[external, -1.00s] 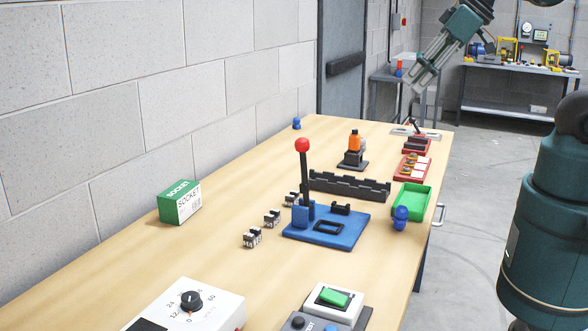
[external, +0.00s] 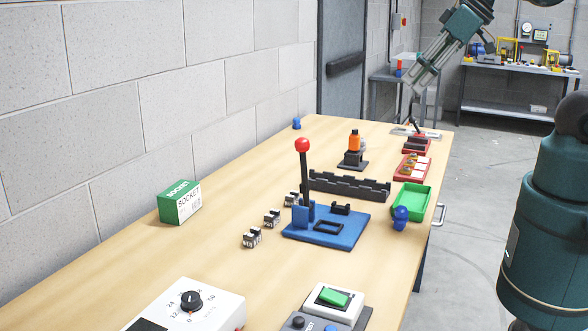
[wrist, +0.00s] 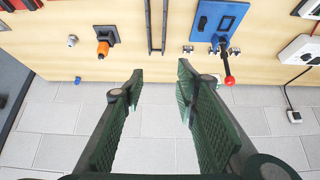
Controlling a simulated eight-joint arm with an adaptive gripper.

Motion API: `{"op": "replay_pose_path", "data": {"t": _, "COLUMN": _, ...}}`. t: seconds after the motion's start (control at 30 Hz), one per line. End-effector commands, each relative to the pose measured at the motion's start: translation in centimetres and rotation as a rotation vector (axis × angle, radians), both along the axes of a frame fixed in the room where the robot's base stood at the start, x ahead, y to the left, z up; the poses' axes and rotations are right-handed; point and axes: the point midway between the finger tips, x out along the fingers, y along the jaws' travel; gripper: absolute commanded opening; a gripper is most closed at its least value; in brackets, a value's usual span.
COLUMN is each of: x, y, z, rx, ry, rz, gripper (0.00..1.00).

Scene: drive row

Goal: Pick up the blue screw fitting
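A small blue fitting (external: 297,123) stands at the far left of the table, near the wall; in the wrist view it (wrist: 77,80) shows small at the table's wall-side edge, left of my fingers. Another blue piece (external: 400,217) with a rounded top stands beside the green tray; I cannot tell for certain which is the screw fitting. My gripper (external: 418,83) is raised above the table's far right end, apart from both. In the wrist view, my gripper (wrist: 160,72) has its two fingers wide apart with nothing between them.
An orange-topped fitting (external: 354,142) stands on a black base. A blue plate (external: 350,231) carries a tall red-knobbed lever (external: 302,146). A black rail (external: 349,186), green tray (external: 424,199) and socket box (external: 180,203) stand nearby. The table is clear around the far-left fitting.

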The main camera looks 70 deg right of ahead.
Motion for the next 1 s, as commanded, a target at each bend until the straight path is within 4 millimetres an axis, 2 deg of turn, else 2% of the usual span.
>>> {"op": "replay_pose_path", "data": {"t": 0.03, "x": 0.0, "y": 0.0, "z": 0.0, "rx": 0.000, "ry": 0.000, "rz": 0.000, "gripper": 0.30}}
{"op": "replay_pose_path", "data": {"t": 0.1, "x": 0.0, "y": 0.0, "z": 0.0, "rx": 0.000, "ry": 0.000, "rz": 0.000, "gripper": 0.40}}
{"op": "replay_pose_path", "data": {"t": 0.57, "x": 0.1, "y": 0.2, "z": -0.3, "rx": 0.009, "ry": 0.008, "rz": -0.008, "gripper": 0.40}}
{"op": "replay_pose_path", "data": {"t": 0.77, "x": 0.5, "y": 1.1, "z": -1.6, "rx": 0.050, "ry": 0.045, "rz": -0.049, "gripper": 0.40}}
{"op": "replay_pose_path", "data": {"t": 1.0, "x": 1.2, "y": 2.9, "z": -4.6, "rx": 0.131, "ry": 0.127, "rz": -0.146, "gripper": 0.40}}
